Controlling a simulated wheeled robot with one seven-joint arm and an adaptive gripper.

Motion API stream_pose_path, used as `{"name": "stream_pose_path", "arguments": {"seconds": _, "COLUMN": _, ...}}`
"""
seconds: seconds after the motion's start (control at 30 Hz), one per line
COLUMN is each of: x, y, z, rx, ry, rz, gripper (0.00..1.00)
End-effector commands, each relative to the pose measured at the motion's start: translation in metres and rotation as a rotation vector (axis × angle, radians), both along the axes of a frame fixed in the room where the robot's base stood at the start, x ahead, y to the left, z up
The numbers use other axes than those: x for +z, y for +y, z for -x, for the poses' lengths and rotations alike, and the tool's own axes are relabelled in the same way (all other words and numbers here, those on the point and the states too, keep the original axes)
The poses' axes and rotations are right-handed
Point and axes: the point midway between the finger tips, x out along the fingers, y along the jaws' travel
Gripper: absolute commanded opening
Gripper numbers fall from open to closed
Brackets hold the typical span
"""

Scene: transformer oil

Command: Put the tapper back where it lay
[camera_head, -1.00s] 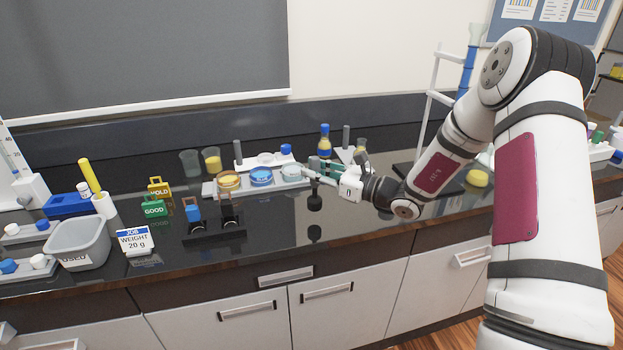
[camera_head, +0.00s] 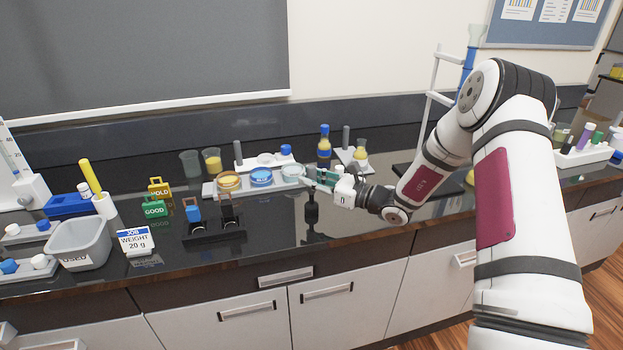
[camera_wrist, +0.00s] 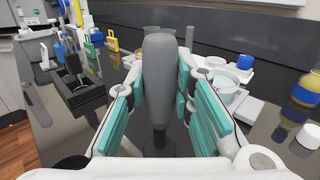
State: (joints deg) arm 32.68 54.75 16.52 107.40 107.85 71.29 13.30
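The tapper (camera_wrist: 159,85) has a thick grey rounded grip with a narrower dark part below. In the wrist view it is upright between the teal pads of my gripper (camera_wrist: 162,75), which close on it from both sides. In the head view my gripper (camera_head: 318,178) is low over the counter, in front of the right end of the dish tray. The tapper's dark lower part (camera_head: 312,197) shows below the fingers, at or very near the counter top, meeting its reflection. Its upper part is largely hidden by the fingers there.
A grey tray (camera_head: 209,189) with yellow, blue and pale dishes lies left of my gripper. A blue-capped bottle (camera_head: 324,148) stands behind it. A black stand (camera_head: 214,231) is at the front left. The dark counter in front of my gripper is clear.

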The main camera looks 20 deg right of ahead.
Motion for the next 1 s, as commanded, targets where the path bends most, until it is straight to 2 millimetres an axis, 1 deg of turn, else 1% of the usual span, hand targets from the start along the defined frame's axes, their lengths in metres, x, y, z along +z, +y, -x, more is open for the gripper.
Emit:
{"name": "stream_pose_path", "arguments": {"seconds": 0.03, "x": 0.000, "y": 0.000, "z": 0.000, "rx": 0.000, "ry": 0.001, "rz": 0.001, "gripper": 0.35}}
{"name": "stream_pose_path", "arguments": {"seconds": 0.07, "x": 0.000, "y": 0.000, "z": 0.000, "rx": 0.000, "ry": 0.001, "rz": 0.001, "gripper": 0.41}}
{"name": "stream_pose_path", "arguments": {"seconds": 0.33, "x": 0.000, "y": 0.000, "z": 0.000, "rx": 0.000, "ry": 0.001, "rz": 0.001, "gripper": 0.41}}
{"name": "stream_pose_path", "arguments": {"seconds": 0.47, "x": 0.003, "y": -0.002, "z": 0.002, "rx": -0.001, "ry": 0.000, "rz": 0.001, "gripper": 0.41}}
{"name": "stream_pose_path", "arguments": {"seconds": 0.57, "x": 0.003, "y": -0.011, "z": 0.009, "rx": -0.003, "ry": 0.001, "rz": 0.001, "gripper": 0.41}}
{"name": "stream_pose_path", "arguments": {"seconds": 0.8, "x": 0.002, "y": -0.046, "z": 0.044, "rx": -0.005, "ry": 0.002, "rz": 0.001, "gripper": 0.41}}
{"name": "stream_pose_path", "arguments": {"seconds": 1.0, "x": 0.002, "y": -0.070, "z": 0.070, "rx": -0.003, "ry": 0.001, "rz": 0.001, "gripper": 0.41}}
